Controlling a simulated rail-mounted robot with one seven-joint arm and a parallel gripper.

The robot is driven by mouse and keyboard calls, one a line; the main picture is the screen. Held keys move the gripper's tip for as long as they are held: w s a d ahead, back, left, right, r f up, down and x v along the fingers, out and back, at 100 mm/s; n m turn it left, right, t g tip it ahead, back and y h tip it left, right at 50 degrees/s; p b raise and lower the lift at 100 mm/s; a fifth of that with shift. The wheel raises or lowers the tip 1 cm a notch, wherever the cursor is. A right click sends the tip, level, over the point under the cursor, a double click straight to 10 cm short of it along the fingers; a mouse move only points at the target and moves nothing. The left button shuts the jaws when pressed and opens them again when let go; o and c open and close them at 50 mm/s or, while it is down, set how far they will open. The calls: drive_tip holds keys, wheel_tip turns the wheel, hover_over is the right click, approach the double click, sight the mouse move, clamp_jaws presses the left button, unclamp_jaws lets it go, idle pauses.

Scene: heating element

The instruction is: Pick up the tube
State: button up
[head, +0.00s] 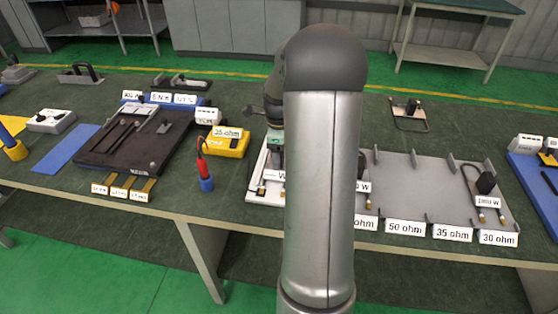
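A dark tray (172,143) on the left of the table holds thin, dark, rod-like shapes (121,134) and a light grey block. These may be tubes, but the view is too small to tell tubes from slots. My gripper (274,150) is partly visible left of my large grey arm link, above the left end of a light grey rack. Its fingertips are too small and too covered to read, and I cannot tell whether it holds anything. It is to the right of the dark tray and apart from it.
A yellow ohm-labelled box (224,147) and a red-and-blue upright tool (204,170) stand between tray and rack. The grey rack (408,188) with dividers and ohm labels fills the right. A blue mat (66,150) lies left.

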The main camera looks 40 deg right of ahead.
drive_tip(key=shift+c, duration=0.3)
drive_tip(key=c, duration=1.2)
drive_tip(key=shift+o, duration=0.2)
drive_tip(key=shift+r, duration=0.1)
